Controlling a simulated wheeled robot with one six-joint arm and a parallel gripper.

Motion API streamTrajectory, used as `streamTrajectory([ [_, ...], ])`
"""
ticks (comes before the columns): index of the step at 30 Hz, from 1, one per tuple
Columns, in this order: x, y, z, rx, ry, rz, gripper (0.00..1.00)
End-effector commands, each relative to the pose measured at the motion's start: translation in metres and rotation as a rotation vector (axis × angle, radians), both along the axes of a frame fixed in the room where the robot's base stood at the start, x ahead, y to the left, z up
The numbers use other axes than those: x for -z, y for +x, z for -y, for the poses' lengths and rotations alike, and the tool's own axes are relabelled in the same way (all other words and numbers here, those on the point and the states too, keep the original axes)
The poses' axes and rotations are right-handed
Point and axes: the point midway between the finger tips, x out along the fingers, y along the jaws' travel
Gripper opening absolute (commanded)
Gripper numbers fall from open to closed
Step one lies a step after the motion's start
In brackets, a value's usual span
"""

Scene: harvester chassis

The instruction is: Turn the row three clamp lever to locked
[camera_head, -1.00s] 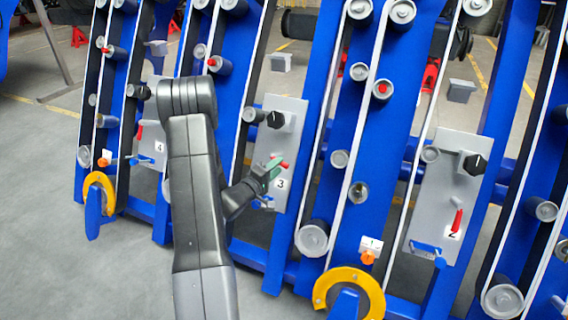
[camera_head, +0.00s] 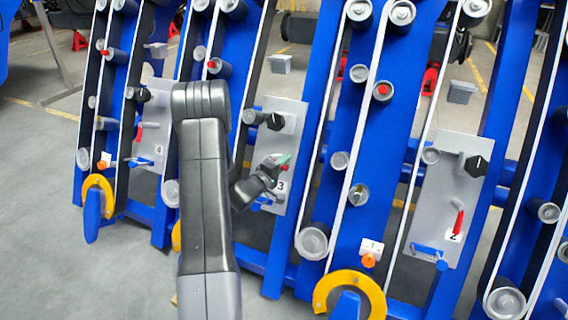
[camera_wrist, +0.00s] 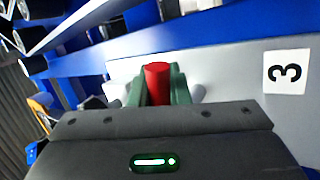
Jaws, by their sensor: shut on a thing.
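The row three panel (camera_head: 288,128) is a light grey plate with a "3" label (camera_head: 281,185), on the blue frame right of my arm. My gripper (camera_head: 282,161) is at the middle of this plate, just above the label. In the wrist view, its green fingers (camera_wrist: 158,88) stand on both sides of the red clamp lever (camera_wrist: 157,73) and are shut on it. Only the lever's red end shows between them; its pivot is hidden. In the head view my gripper covers most of the lever, so its exact angle is unclear.
A black knob (camera_head: 275,121) sticks out from the same plate above my gripper. A blue handle (camera_head: 262,203) sits below it. The row two panel (camera_head: 447,200) with its own red lever (camera_head: 458,221) stands to the right. Rollers and white belts flank the plates.

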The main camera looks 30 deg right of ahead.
Motion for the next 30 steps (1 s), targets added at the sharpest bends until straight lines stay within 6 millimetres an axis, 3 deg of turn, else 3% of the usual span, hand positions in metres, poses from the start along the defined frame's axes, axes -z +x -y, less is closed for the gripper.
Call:
streamTrajectory([
  [14, 0.004, -0.001, -0.004, 0.059, 0.068, 0.077, 0.0],
  [30, 0.02, -0.001, -0.018, 0.302, 0.341, 0.397, 0.0],
])
